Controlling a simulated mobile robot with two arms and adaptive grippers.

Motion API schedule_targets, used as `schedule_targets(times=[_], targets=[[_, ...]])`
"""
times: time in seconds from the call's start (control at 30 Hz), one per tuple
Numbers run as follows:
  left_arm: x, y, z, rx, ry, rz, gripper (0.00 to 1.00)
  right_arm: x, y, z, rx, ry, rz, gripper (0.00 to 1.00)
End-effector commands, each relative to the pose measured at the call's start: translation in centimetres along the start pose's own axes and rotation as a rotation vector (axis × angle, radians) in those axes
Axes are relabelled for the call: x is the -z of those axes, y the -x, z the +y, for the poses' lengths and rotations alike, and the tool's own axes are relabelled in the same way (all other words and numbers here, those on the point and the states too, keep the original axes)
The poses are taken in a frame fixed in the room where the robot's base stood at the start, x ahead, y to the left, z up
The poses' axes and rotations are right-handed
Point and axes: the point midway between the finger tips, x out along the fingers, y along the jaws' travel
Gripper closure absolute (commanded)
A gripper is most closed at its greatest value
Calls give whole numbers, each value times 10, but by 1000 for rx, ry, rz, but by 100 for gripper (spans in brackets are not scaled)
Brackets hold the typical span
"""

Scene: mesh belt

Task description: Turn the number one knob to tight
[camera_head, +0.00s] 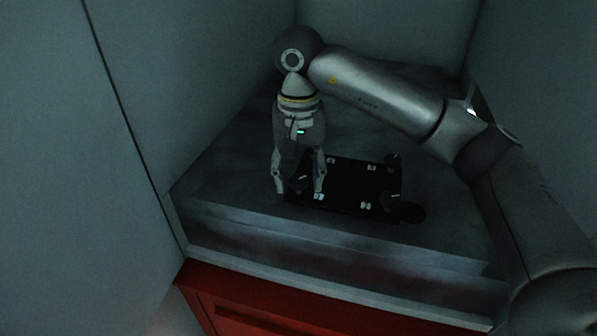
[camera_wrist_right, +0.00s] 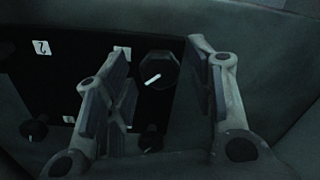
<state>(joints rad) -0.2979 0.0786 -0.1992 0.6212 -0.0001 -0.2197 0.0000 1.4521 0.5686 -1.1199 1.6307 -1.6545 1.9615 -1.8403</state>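A black panel (camera_head: 345,187) with knobs and small white labels lies on the grey bench. My right gripper (camera_head: 299,192) points down over the panel's left end with its fingers apart. In the right wrist view a dark knob (camera_wrist_right: 158,70) with a white pointer line shows in the gap between the fingers of the right gripper (camera_wrist_right: 162,70); I cannot tell whether they touch it. Beside this knob is a white label (camera_wrist_right: 122,52), too blurred to read. Another label (camera_wrist_right: 41,47) reads 2. My left gripper is in neither view.
Two other dark knobs stand at the panel's right end, one at the back (camera_head: 393,162) and one at the front (camera_head: 390,201). The bench (camera_head: 235,180) is bare left of the panel. Pale walls (camera_head: 135,90) enclose it, with a red front (camera_head: 290,305) below.

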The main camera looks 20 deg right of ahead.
Motion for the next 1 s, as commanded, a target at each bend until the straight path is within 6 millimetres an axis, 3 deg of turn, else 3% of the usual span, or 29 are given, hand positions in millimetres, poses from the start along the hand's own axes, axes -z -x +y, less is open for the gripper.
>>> schedule_targets(times=[0.03, 0.3, 0.67, 1.0], targets=[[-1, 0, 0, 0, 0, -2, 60, 0, 0, 0, 0, 0, 0, 61], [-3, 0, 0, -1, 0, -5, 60, 0, 0, 0, 0, 0, 0, 92], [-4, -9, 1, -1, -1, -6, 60, 0, -2, 0, 1, -77, 1, 92], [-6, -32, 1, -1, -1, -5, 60, 0, -3, 0, 1, -346, 2, 92]])
